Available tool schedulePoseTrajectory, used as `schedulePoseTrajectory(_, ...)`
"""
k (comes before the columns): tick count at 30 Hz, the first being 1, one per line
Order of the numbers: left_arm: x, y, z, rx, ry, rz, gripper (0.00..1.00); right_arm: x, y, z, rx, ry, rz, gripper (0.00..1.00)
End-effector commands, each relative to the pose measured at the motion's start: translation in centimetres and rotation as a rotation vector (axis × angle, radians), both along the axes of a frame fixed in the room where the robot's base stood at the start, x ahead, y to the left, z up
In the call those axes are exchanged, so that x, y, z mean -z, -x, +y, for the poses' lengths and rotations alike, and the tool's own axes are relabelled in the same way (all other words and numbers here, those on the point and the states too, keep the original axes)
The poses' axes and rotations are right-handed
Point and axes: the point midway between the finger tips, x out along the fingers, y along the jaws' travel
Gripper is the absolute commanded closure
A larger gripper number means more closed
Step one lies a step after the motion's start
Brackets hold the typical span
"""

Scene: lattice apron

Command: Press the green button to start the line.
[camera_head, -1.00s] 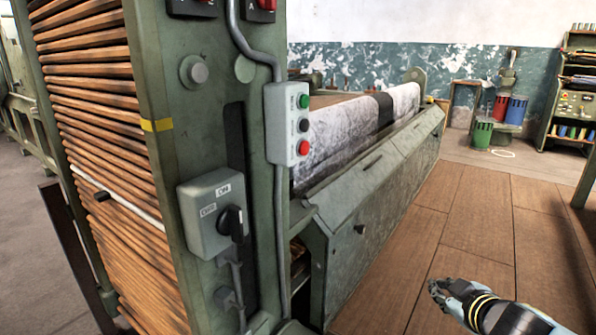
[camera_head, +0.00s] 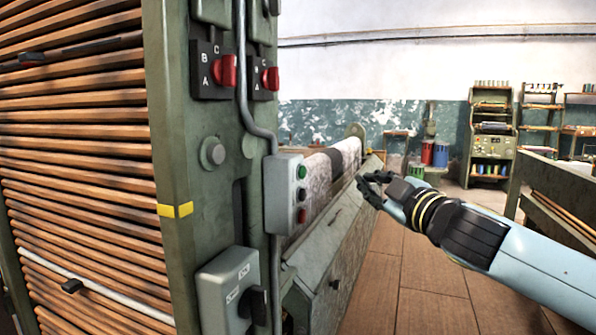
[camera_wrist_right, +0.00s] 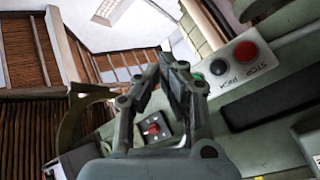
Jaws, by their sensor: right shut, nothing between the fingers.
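The green button (camera_head: 302,171) is the top one on a small grey control box (camera_head: 278,195) on the loom's post, above a black button (camera_head: 302,195) and a red button (camera_head: 302,216). My right gripper (camera_head: 364,184) is shut and empty, to the right of the box, at about the height of its buttons and apart from them in the picture. My left gripper is not in view.
A lower grey switch box (camera_head: 222,290) with a black handle and red rotary knobs (camera_head: 225,70) are on the same green frame. A grey conduit runs past the control box. The cloth roll (camera_head: 345,152) lies behind. Wooden floor (camera_head: 425,315) is free at right.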

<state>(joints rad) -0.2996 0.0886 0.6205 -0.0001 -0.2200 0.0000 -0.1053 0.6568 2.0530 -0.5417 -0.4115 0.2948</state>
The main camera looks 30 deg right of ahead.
Motion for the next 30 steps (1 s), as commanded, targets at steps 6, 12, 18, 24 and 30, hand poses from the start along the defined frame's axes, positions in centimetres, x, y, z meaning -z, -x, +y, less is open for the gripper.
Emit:
schedulePoseTrajectory(6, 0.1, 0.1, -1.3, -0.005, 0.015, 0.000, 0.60, -0.1, -0.1, 0.0, 0.001, -0.001, -0.001, 1.00)
schedulePoseTrajectory(12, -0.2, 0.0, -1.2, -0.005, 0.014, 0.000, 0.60, -0.1, -0.2, 0.1, 0.003, -0.004, -0.001, 1.00)
schedulePoseTrajectory(18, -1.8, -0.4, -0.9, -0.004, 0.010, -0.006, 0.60, -0.5, -1.6, 1.1, 0.005, -0.011, -0.003, 1.00)
schedulePoseTrajectory(24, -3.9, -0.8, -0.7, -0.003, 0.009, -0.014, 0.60, -0.6, -3.9, 3.1, 0.003, -0.009, -0.003, 1.00)
schedulePoseTrajectory(30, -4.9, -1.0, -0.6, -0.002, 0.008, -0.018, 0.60, -0.3, -5.7, 4.7, 0.003, -0.006, -0.002, 1.00)
